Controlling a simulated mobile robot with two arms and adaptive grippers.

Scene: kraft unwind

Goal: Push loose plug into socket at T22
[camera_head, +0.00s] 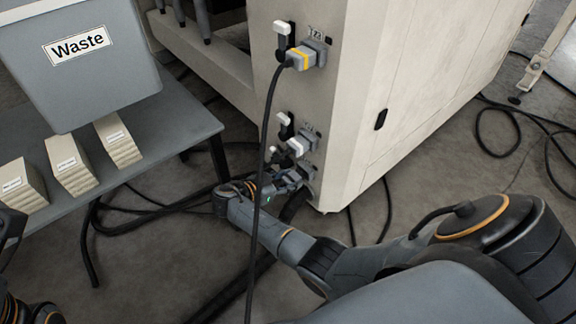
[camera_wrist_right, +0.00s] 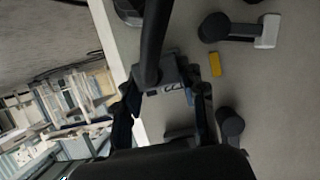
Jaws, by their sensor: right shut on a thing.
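My right gripper (camera_head: 287,181) is low at the corner of the beige cabinet (camera_head: 375,105), by the lowest socket (camera_head: 307,172). In the right wrist view its fingers (camera_wrist_right: 168,98) are on either side of a grey plug (camera_wrist_right: 171,76) with a partly readable label ending in 22, and they are shut on it. A thick black cable (camera_wrist_right: 155,35) runs from the plug. The plug is close to the cabinet face; I cannot tell how deep it sits. Dark parts of my left arm show at the left edge; its jaws cannot be made out.
Above are a yellow-banded plug (camera_head: 301,57) and a white-banded plug (camera_head: 299,145) in sockets with white-tipped levers. A black cable (camera_head: 262,150) hangs before my right arm. A Waste bin (camera_head: 100,85) and labelled blocks (camera_head: 72,165) stand on a grey table (camera_head: 185,125). Cables lie across the floor.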

